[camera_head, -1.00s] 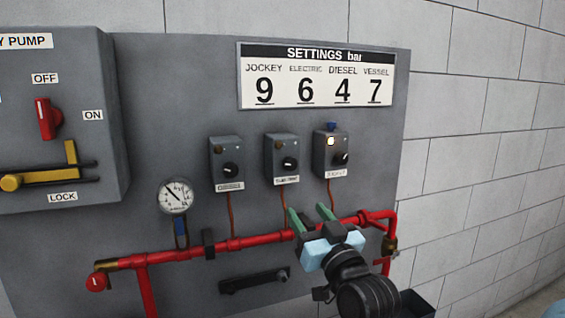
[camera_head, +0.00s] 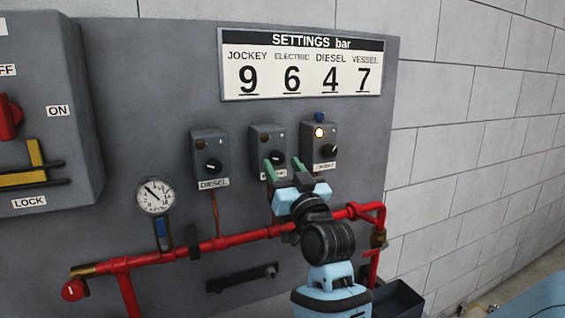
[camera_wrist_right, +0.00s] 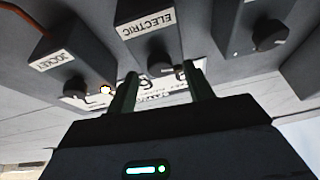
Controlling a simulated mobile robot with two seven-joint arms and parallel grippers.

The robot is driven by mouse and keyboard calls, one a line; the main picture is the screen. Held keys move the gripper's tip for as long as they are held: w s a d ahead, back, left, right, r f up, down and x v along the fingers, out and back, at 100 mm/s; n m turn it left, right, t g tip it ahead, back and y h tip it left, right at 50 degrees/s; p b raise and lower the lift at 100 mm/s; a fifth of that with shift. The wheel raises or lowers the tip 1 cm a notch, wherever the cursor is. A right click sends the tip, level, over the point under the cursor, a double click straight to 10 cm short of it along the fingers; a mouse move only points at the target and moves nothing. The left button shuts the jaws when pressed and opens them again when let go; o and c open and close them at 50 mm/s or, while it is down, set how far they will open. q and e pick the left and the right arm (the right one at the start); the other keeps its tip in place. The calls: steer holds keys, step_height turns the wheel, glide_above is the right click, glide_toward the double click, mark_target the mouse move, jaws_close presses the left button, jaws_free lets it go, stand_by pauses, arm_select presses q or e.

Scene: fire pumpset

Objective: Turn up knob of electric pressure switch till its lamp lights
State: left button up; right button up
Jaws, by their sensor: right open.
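The electric pressure switch (camera_head: 266,134) is the grey middle box of three on the panel. It also shows upside down in the right wrist view, with its ELECTRIC label (camera_wrist_right: 147,22). Its black knob (camera_head: 278,158) is on the front, and its lamp (camera_head: 257,142) looks dull and unlit. My right gripper (camera_head: 284,168) is open just in front of this switch, its green fingers partly hiding the label. In the right wrist view the knob (camera_wrist_right: 162,66) lies between and beyond the fingers (camera_wrist_right: 163,78); contact cannot be told. My left gripper is out of view.
The jockey switch (camera_head: 329,136) close on the right has its lamp (camera_head: 319,132) lit. The diesel switch (camera_head: 209,150) is on the left. A red pipe (camera_head: 230,241) and a gauge (camera_head: 155,195) are below. The settings sign (camera_head: 302,64) reads ELECTRIC 6.

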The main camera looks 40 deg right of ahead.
steer(key=shift+x, duration=1.05)
steer(key=c, duration=1)
steer(key=shift+o, duration=0.2)
steer(key=shift+m+g+h, duration=0.4)
steer(key=shift+m+h, duration=0.7)
steer(key=shift+m, duration=1.2)
steer(key=o, duration=1)
steer(key=shift+a, duration=0.1)
steer(key=shift+c, duration=0.2)
